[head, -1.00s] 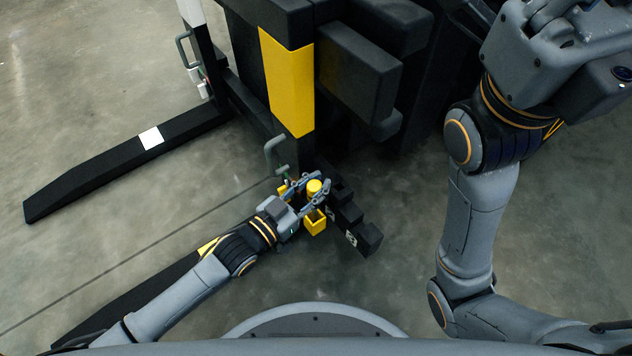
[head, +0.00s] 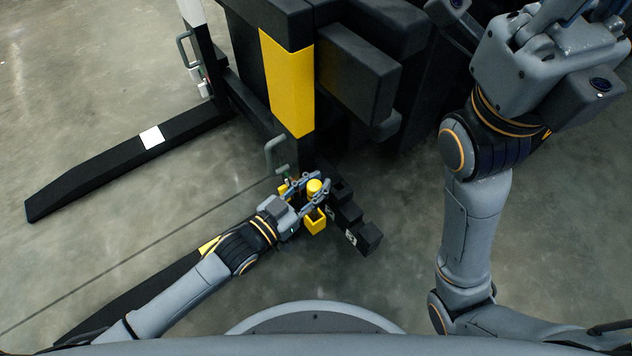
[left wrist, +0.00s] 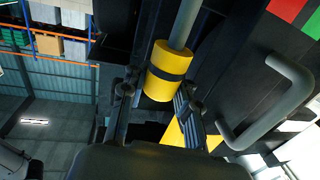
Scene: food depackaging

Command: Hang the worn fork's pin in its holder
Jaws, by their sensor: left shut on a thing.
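The pin has a yellow head (head: 314,187) that sits between the fingertips of my left gripper (head: 315,194), beside the lift's black carriage. In the left wrist view, the gripper (left wrist: 158,100) is shut on the pin's yellow head (left wrist: 167,70), which has a black band, and a grey rod (left wrist: 185,22) extends from it. A small yellow box-like holder (head: 315,222) is just below the pin's head in the head view. Whether the pin touches it cannot be told. One black fork (head: 95,172) with a white patch lies left; another fork (head: 130,300) runs partly under my left arm.
A grey handle (head: 272,150) stands close to the left gripper and shows large in the left wrist view (left wrist: 270,105). The black lift body with a yellow panel (head: 287,85) rises behind. Open concrete floor lies between the forks and at right.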

